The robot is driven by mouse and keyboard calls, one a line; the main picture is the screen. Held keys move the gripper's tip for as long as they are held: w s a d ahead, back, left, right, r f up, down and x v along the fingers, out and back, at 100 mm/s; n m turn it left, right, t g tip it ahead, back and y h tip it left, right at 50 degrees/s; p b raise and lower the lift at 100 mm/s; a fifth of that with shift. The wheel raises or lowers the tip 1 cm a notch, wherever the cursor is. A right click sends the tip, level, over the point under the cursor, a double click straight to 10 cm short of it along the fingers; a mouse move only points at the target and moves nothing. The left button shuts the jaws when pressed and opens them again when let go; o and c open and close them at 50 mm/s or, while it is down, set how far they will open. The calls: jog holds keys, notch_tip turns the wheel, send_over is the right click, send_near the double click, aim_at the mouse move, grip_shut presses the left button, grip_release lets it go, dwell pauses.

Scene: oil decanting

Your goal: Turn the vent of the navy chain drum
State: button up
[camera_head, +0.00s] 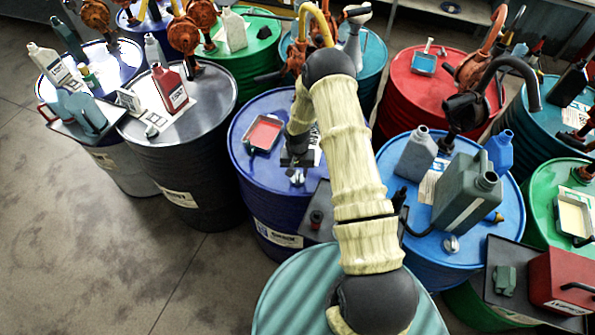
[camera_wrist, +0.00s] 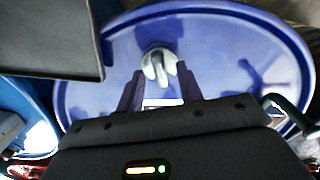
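The navy chain drum (camera_head: 241,165) stands left of my arm in the head view, with a pale label on its side. Its glossy blue lid (camera_wrist: 240,60) fills much of the wrist view. The vent (camera_head: 297,178) is a small silver fitting near the lid's front right. In the wrist view the vent (camera_wrist: 160,66) shows a raised lever between and just beyond my fingertips. My gripper (camera_wrist: 159,74) is open, with one dark finger on each side of it. I cannot tell whether either finger touches it. In the head view my gripper (camera_head: 297,158) is above the lid, partly hidden by my arm.
A red-filled tray (camera_head: 264,133) sits on the navy lid's left. A dark flat panel (camera_wrist: 45,35) lies close at upper left in the wrist view. Blue drum (camera_head: 412,150) with canisters stands right; dark drum (camera_head: 185,165) stands left. Bare floor (camera_head: 70,240) lies front left.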

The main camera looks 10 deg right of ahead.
jog(key=shift+f, duration=0.7)
jog(key=shift+a, duration=0.1)
grip_shut()
